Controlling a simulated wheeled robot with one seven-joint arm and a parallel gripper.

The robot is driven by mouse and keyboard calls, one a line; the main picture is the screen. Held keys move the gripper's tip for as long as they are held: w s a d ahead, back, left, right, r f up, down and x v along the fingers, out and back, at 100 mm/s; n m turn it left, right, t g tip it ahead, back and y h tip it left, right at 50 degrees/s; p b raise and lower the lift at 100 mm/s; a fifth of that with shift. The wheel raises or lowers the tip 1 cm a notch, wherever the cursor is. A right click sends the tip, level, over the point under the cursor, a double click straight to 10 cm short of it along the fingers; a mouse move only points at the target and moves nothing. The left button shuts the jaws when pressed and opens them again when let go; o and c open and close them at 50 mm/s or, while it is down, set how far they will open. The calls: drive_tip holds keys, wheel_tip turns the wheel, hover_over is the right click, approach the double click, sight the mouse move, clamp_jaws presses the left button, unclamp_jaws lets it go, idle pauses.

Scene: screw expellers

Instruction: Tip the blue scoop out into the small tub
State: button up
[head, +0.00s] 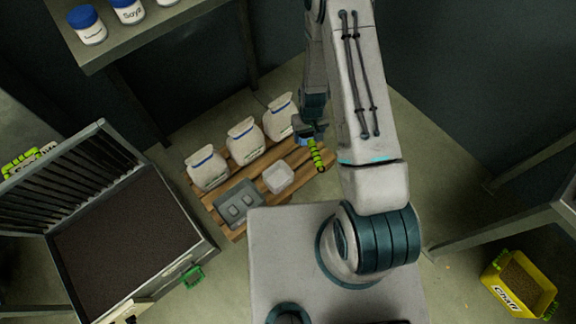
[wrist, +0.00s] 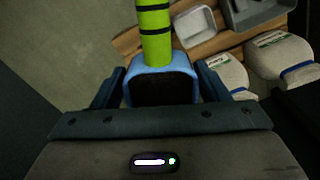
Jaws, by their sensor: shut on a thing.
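My gripper (head: 309,130) is shut on the blue scoop, whose green, black-banded handle (head: 317,156) points toward the lower right in the head view. In the wrist view the scoop's blue rim (wrist: 160,63) sits between both fingers of my gripper (wrist: 158,86). The scoop's inside looks dark; I cannot tell whether it is filled. The small tub (head: 278,177) is pale, square and open, standing on a wooden pallet (head: 316,158). It looks empty and also shows in the wrist view (wrist: 196,24). The scoop is up and to the right of the tub in the head view, apart from it.
Three white sacks (head: 244,140) stand along the pallet's back. A large dark-filled bin (head: 130,235) is at left, a yellow chaff tub (head: 519,284) at lower right, and a shelf with jars (head: 130,35) above.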

drive_tip(key=a+f+n+b, duration=0.2)
drive_tip(key=f+b, duration=0.5)
drive_tip(key=f, duration=0.4)
drive_tip(key=a+f+n+b, duration=0.2)
drive_tip(key=a+f+b, duration=0.2)
drive_tip(key=f, duration=0.7)
drive_tip(key=b, duration=0.2)
drive_tip(key=shift+w+a+n+b, duration=0.35)
drive_tip(key=shift+w+n+b, duration=0.05)
drive_tip(key=shift+f+h, duration=0.1)
drive_tip(key=shift+h, duration=0.2)
drive_tip(key=f+t+h+b, duration=0.1)
drive_tip(key=t+h+b, duration=0.2)
drive_tip(key=b, duration=0.3)
drive_tip(key=a+f+t+h+b, duration=0.1)
drive_tip(key=t+h+b, duration=0.2)
drive_tip(key=h+b, duration=0.2)
drive_tip(key=s+a+f+t+h+b, duration=0.1)
drive_tip(key=t+h+b, duration=0.2)
drive_tip(key=b, duration=0.5)
drive_tip(key=shift+s+h, duration=0.1)
drive_tip(key=shift+h, duration=0.7)
